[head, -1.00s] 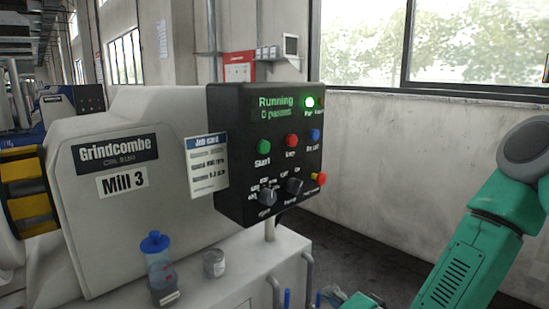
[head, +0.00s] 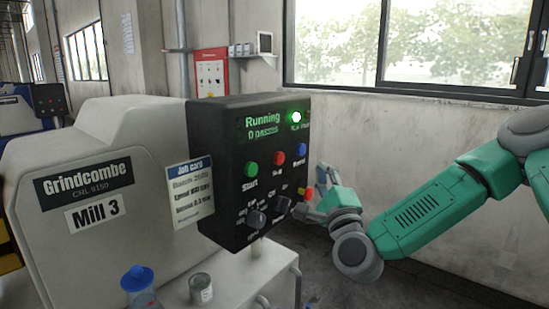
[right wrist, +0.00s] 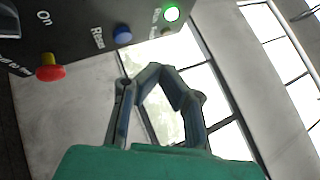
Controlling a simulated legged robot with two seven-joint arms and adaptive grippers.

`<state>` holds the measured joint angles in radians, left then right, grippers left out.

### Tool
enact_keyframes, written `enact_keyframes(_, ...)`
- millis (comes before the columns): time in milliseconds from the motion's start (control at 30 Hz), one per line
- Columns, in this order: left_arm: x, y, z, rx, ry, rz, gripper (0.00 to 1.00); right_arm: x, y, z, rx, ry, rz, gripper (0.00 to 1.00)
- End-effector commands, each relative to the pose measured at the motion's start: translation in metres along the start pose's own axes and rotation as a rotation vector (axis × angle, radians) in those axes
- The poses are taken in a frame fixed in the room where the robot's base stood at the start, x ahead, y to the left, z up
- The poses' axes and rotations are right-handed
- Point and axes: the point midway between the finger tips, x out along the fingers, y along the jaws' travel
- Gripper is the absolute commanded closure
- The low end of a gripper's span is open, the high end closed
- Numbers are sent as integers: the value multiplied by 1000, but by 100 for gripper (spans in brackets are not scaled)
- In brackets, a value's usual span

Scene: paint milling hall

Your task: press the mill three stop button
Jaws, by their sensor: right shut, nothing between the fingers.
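The Mill 3 control box (head: 222,140) is black and stands at the right end of the mill. Its screen reads "Running". The red button (head: 279,158), with a blurred label that looks like "Stop", sits between the green Start button (head: 251,170) and the blue reset button (head: 301,150). My right gripper (head: 322,190) is beside the box's right edge, partly hidden by it, shut and empty. The right wrist view shows its fingers (right wrist: 157,72), the blue button (right wrist: 122,34) and a red mushroom button on yellow (right wrist: 50,72). The middle red button is not visible there. My left gripper is not in view.
Dark knobs (head: 257,219) sit low on the box. A green lamp (head: 296,117) glows at its top right. A job card (head: 189,193) hangs left of it. A blue-lidded bottle (head: 139,287) and a tin (head: 201,289) stand below. Open floor lies at right.

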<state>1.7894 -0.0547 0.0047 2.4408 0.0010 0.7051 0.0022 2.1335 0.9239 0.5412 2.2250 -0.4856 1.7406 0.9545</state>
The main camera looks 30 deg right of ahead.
Motion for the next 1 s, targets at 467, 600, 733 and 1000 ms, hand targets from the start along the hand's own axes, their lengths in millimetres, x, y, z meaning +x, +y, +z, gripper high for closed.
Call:
enact_keyframes(467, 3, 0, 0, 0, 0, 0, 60, 14, 13, 11, -5, -3, 2, 100)
enact_keyframes(600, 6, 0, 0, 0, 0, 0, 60, 28, 23, 22, -5, -3, 2, 100)
enact_keyframes(733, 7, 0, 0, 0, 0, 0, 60, 41, 32, 32, -4, -3, 3, 100)
enact_keyframes(1000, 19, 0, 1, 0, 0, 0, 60, 57, 45, 41, -3, -1, 2, 100)
